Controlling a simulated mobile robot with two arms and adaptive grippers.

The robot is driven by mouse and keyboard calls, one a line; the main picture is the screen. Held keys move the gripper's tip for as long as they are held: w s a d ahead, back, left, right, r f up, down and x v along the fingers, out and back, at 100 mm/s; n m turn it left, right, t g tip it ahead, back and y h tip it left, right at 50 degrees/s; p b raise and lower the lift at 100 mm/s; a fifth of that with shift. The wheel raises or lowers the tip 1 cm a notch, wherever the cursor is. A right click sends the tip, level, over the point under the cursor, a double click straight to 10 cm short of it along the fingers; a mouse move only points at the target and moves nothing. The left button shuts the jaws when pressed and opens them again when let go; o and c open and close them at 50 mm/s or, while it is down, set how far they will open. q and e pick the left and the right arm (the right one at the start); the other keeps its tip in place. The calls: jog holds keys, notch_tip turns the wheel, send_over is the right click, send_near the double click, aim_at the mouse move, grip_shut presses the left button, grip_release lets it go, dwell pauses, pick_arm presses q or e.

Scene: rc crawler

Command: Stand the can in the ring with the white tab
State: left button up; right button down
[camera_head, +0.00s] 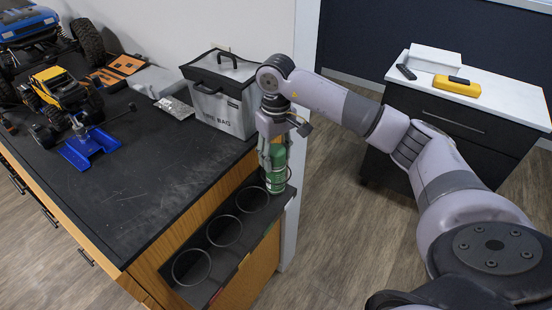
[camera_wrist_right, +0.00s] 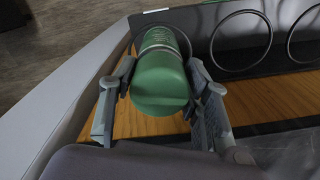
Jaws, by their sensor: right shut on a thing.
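The green can (camera_head: 275,172) is upright at the far end of the ring rack, and it also shows in the right wrist view (camera_wrist_right: 160,85). My right gripper (camera_head: 272,150) is shut on the can from above, with a finger on each side (camera_wrist_right: 160,88). A small white tab (camera_wrist_right: 156,11) shows on the rack's edge, close to the can's far end. My left gripper is not in view.
The dark rack (camera_head: 238,254) runs along the bench end, with three empty rings: near (camera_head: 174,275), middle (camera_head: 209,240) and far (camera_head: 237,205). A grey bag (camera_head: 222,105) stands on the bench (camera_head: 130,205) behind the can. Model trucks stand at the left.

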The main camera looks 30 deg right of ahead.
notch_tip(320, 180, down, 2)
jog(key=shift+f, duration=0.1)
jog(key=shift+f, duration=0.15)
jog(key=c, duration=0.9)
grip_release()
jog(key=shift+o, duration=0.2)
jog(key=shift+r, duration=0.2)
